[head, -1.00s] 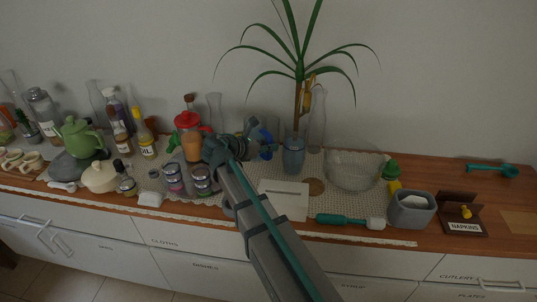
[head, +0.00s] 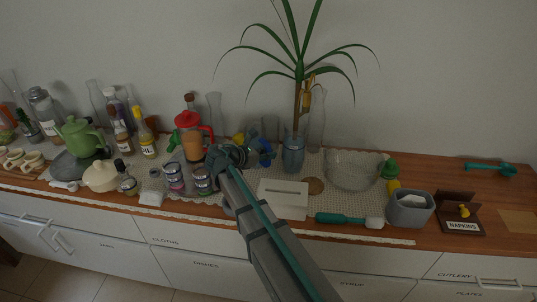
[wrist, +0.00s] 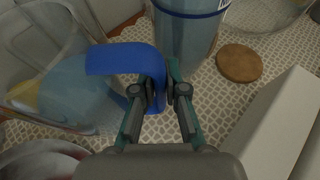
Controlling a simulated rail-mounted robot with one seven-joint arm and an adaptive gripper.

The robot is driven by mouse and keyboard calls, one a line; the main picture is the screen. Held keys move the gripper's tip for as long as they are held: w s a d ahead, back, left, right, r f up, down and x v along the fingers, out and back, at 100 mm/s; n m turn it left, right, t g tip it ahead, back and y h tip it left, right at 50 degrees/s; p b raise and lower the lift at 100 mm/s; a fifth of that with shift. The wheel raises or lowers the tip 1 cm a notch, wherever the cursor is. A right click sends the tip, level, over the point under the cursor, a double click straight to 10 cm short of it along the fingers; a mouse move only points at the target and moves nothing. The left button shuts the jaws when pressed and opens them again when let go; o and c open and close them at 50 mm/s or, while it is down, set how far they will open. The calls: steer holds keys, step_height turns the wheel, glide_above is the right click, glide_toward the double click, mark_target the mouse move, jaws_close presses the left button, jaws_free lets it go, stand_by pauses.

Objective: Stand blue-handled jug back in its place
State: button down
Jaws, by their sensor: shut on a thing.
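The blue-handled jug is clear with pale bluish contents; its body (wrist: 55,75) fills the left of the wrist view. Its blue handle (wrist: 125,62) runs between my fingertips. My gripper (wrist: 166,88) is shut on this handle. In the head view the jug (head: 252,151) is at mid-counter, partly hidden behind my gripper (head: 240,156), with its blue handle (head: 266,157) toward the right. It is low over the patterned runner; I cannot tell whether its base touches. A round cork mat (wrist: 239,63) lies bare to the right, also in the head view (head: 315,186).
The plant's bluish vase (head: 292,156) stands close beside the handle. A white box (wrist: 280,130) is at right front, a glass bowl (head: 352,172) farther right. A red-lidded jug (head: 190,140) and tins (head: 203,181) stand to the left.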

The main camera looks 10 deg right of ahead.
steer(key=c, duration=1.6)
jaws_free()
steer(key=shift+f, duration=0.1)
steer(key=shift+c, duration=0.2)
steer(key=o, duration=0.4)
steer(key=b+v, duration=0.2)
steer(key=v, duration=1)
steer(key=shift+a, duration=0.1)
